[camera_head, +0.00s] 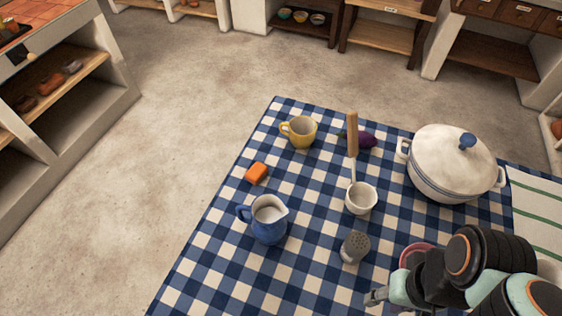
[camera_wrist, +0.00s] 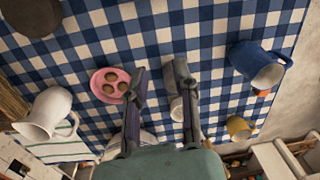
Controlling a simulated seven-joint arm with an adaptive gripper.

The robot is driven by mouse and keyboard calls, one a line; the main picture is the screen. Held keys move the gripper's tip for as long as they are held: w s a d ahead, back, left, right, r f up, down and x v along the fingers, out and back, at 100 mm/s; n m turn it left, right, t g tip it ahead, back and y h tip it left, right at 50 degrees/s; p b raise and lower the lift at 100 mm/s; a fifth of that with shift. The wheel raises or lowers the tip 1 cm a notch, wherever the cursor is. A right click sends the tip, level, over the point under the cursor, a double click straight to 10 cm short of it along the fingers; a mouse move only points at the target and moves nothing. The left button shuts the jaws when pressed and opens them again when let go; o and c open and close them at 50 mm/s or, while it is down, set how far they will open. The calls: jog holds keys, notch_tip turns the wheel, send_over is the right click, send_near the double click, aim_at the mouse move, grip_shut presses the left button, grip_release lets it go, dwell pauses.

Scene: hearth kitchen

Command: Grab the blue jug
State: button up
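The blue jug (camera_head: 268,222) stands upright on the blue-and-white checked cloth, its handle to the left and its pale inside showing. In the wrist view the blue jug (camera_wrist: 252,62) is at the upper right, apart from my gripper. My gripper (camera_head: 374,297) is at the lower right in the head view, to the right of the jug. In the wrist view my gripper (camera_wrist: 160,80) has its two fingers spread, with only checked cloth visible between the tips. It holds nothing.
A grey shaker (camera_head: 355,247) stands between my gripper and the jug. A white ladle (camera_head: 360,198), yellow mug (camera_head: 299,131), orange block (camera_head: 256,173) and white pot (camera_head: 450,165) are farther back. A pink plate (camera_wrist: 103,92) and white pitcher (camera_wrist: 46,112) are at left in the wrist view.

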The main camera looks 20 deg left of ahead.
jog(key=w+a+f+n+t, duration=0.1)
jog(key=w+a+f+n, duration=0.2)
jog(key=w+a+n, duration=0.4)
jog(key=n+t+y, duration=0.1)
jog(key=n+t, duration=0.3)
jog(key=n, duration=1.8)
send_near(239, 216)
jog(key=f, duration=0.2)
jog(key=f+n+t, duration=0.1)
jog(key=n, duration=0.2)
jog(key=w+f+n+t, duration=0.1)
jog(key=f+n, duration=0.1)
jog(key=n, duration=0.1)
jog(key=shift+w+y, duration=0.1)
jog(key=shift+y, duration=0.2)
jog(key=n, duration=0.1)
jog(key=f+n+t, duration=0.1)
jog(key=n, duration=0.1)
jog(key=shift+a+n+y, duration=0.15)
jog(key=shift+n+y, duration=0.15)
jog(key=shift+w+f+n+t, duration=0.15)
jog(key=shift+n+t, duration=0.15)
jog(key=shift+x, duration=2.35)
jog(key=shift+a, duration=0.1)
jog(key=shift+c, duration=0.3)
